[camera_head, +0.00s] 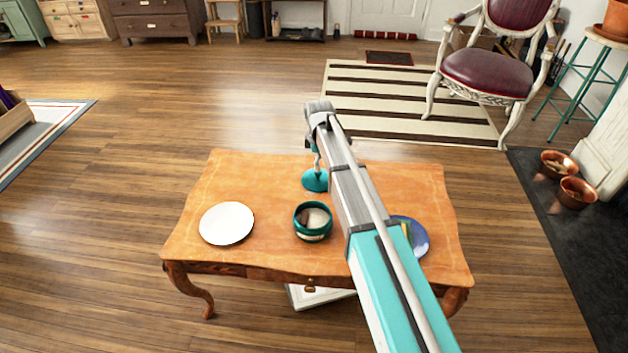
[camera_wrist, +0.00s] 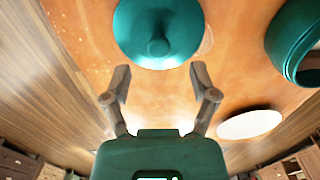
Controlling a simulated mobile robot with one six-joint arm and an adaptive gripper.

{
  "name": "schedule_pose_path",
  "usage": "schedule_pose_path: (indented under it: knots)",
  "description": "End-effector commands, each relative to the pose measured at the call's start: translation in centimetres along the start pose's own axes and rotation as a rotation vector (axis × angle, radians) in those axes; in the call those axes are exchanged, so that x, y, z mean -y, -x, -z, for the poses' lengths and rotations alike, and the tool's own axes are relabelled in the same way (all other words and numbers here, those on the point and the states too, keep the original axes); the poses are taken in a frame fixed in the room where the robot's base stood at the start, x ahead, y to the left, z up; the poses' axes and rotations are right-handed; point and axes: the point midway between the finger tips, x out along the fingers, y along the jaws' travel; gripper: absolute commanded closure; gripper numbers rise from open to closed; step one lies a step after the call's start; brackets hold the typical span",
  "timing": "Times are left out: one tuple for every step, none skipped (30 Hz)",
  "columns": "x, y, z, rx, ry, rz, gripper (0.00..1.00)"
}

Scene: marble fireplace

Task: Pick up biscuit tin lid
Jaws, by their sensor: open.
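The biscuit tin lid is a round teal disc with a small knob (camera_wrist: 160,46) on top. It lies flat on the wooden table (camera_head: 200,185), near the far edge. In the head view the lid (camera_head: 314,183) is partly covered by my arm and gripper. In the wrist view the lid (camera_wrist: 135,28) fills the top middle. My gripper (camera_wrist: 160,74) is open and empty, its two fingers apart and pointing toward the lid. The open teal tin (camera_head: 312,234) stands closer to the table's front, with something pale and brown inside. It also shows in the wrist view (camera_wrist: 283,45).
A white plate (camera_head: 227,223) lies left of the tin. A blue plate (camera_head: 421,240) with something yellowish on it lies at the right, partly hidden by my arm. A chair (camera_head: 487,72) stands beyond the table on a striped rug (camera_head: 375,100). The table's far left is clear.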

Motion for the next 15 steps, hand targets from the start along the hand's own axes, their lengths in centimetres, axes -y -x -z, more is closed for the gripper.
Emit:
schedule_pose_path:
  knots:
    - [0.0, -0.4, 0.0, 0.000, 0.000, 0.000, 0.25]
    - [0.0, -0.6, 0.0, 0.000, 0.000, 0.000, 0.25]
    - [-0.1, -0.9, 0.0, 0.000, 0.000, 0.000, 0.25]
    - [-0.1, -1.1, 0.0, 0.000, 0.000, 0.000, 0.25]
    - [-0.1, -1.3, 0.0, 0.000, 0.000, 0.000, 0.25]
    - [-0.1, -1.6, 0.1, 0.000, 0.000, 0.000, 0.25]
    - [-0.1, -1.9, 0.1, 0.000, 0.000, 0.000, 0.25]
    - [-0.1, -2.1, 0.1, 0.000, 0.000, 0.000, 0.25]
    - [-0.1, -2.5, 0.1, 0.000, 0.000, 0.000, 0.25]
    - [-0.2, -2.7, 0.1, 0.000, 0.001, 0.000, 0.25]
    - [-0.2, -2.9, 0.1, 0.000, 0.001, 0.000, 0.25]
    - [-0.2, -3.2, 0.1, 0.000, 0.001, 0.000, 0.25]
    - [-0.2, -3.5, 0.1, 0.000, 0.001, 0.000, 0.25]
    - [-0.2, -3.7, 0.1, 0.000, 0.001, 0.000, 0.25]
    - [-0.2, -4.0, 0.1, 0.000, 0.001, 0.000, 0.25]
